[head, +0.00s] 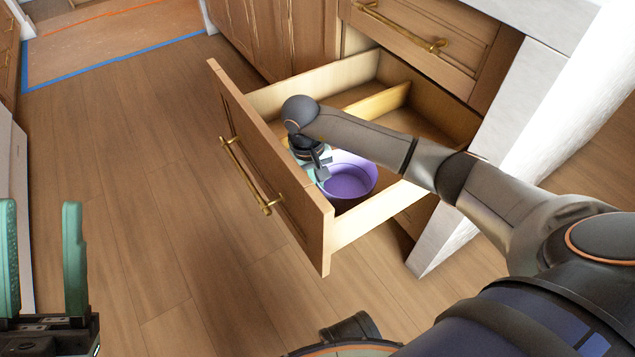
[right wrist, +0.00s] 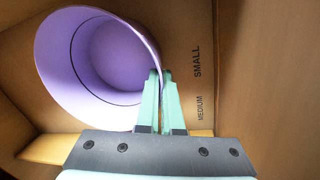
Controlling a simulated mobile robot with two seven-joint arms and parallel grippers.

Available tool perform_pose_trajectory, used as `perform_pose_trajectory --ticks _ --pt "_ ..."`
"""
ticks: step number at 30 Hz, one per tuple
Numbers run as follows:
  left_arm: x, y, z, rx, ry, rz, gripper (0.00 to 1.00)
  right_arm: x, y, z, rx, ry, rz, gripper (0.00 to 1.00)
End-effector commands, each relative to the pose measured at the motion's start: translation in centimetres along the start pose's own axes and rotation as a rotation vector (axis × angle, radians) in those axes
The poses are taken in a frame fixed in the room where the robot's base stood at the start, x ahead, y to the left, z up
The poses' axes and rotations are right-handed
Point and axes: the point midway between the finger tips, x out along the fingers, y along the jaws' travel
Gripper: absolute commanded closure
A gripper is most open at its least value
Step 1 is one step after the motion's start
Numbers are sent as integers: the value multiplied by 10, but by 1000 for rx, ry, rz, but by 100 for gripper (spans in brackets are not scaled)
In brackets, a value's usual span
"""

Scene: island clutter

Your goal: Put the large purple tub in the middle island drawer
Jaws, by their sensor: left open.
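The large purple tub (head: 348,178) is inside the open island drawer (head: 277,160), near its front right part. My right gripper (head: 321,172) reaches down into the drawer at the tub's left side, partly hidden behind its own wrist. In the right wrist view, the green fingers (right wrist: 162,74) are close together on the rim of the tub (right wrist: 95,55), with its wall between them. I cannot tell whether the tub's base rests on the drawer floor. My left gripper (head: 40,208) is open and empty, at the lower left over the wooden floor.
A wooden divider (head: 380,102) splits the drawer. Its floor carries the printed words SMALL and MEDIUM (right wrist: 198,85). Another drawer with a brass handle (head: 400,30) is above, closed. The white island side panel (head: 500,150) stands right of the open drawer. The floor at left is clear.

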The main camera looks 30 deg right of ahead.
Motion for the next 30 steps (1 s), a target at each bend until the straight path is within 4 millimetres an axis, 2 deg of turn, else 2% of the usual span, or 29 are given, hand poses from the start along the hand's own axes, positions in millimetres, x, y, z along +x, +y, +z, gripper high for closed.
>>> perform_pose_trajectory --ticks 3,4,11,20,23,30 --pt "-3 2 3 1 -1 -1 50 4 0 -1 0 2 1 100" --pt "-2 1 2 1 -2 -1 50 3 0 0 0 1 0 93" --pt "-1 1 2 -1 -3 -6 50 3 0 0 0 0 0 68" --pt "0 0 1 -3 -3 -6 50 0 0 0 0 0 0 67" --pt "4 -2 -4 -8 -1 -8 50 -10 1 -1 0 2 0 67" --pt "18 -11 -20 -18 10 -11 50 -62 1 -1 -1 4 1 67"
